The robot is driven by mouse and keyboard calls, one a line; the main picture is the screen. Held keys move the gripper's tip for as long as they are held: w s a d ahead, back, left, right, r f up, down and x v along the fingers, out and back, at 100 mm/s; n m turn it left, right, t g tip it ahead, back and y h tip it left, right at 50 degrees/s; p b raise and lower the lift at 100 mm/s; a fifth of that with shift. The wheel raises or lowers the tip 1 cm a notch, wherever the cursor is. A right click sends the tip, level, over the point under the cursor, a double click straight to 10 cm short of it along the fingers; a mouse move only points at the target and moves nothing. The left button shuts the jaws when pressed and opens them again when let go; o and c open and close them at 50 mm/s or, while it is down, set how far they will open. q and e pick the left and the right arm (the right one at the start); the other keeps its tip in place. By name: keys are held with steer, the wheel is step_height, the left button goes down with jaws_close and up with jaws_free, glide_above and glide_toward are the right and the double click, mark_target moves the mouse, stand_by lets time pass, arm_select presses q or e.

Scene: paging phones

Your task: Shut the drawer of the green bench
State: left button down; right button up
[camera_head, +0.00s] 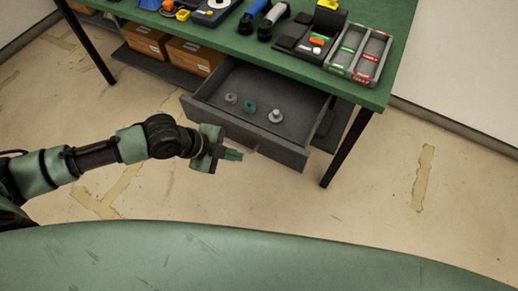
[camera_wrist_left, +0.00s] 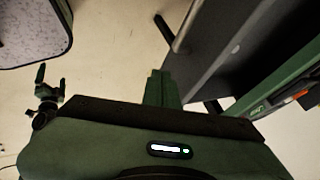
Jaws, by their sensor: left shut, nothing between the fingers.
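The green bench (camera_head: 408,30) stands across the top of the head view. Its grey drawer (camera_head: 215,118) is pulled out below the bench top and hangs open. Several small round parts lie in it, one of them a teal part (camera_head: 250,106). My left gripper (camera_head: 236,155) is shut and empty, just in front of the drawer front near its middle. The left wrist view shows its closed fingers (camera_wrist_left: 161,88) close to the dark drawer (camera_wrist_left: 190,55); contact cannot be told. What appears to be my right gripper (camera_wrist_left: 50,80) shows small at left with fingers apart.
Cardboard boxes (camera_head: 146,41) sit on a low shelf left of the drawer. A grey divided tray (camera_head: 341,62) and tools lie on the bench top. A black bench leg (camera_head: 346,146) stands right of the drawer. The floor in front is clear.

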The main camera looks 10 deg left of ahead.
mark_target(268, 152)
arm_select(q)
steer(key=w+d+f, duration=0.5)
steer(key=w+f, duration=0.1)
steer(key=shift+w+d+f+p, duration=0.25)
steer(key=shift+d+f+p, duration=0.15)
arm_select(e)
steer(key=shift+w+r, duration=0.4)
steer(key=shift+r, duration=0.05)
arm_select(q)
steer(key=shift+w, duration=0.1)
arm_select(e)
steer(key=shift+f, duration=0.1)
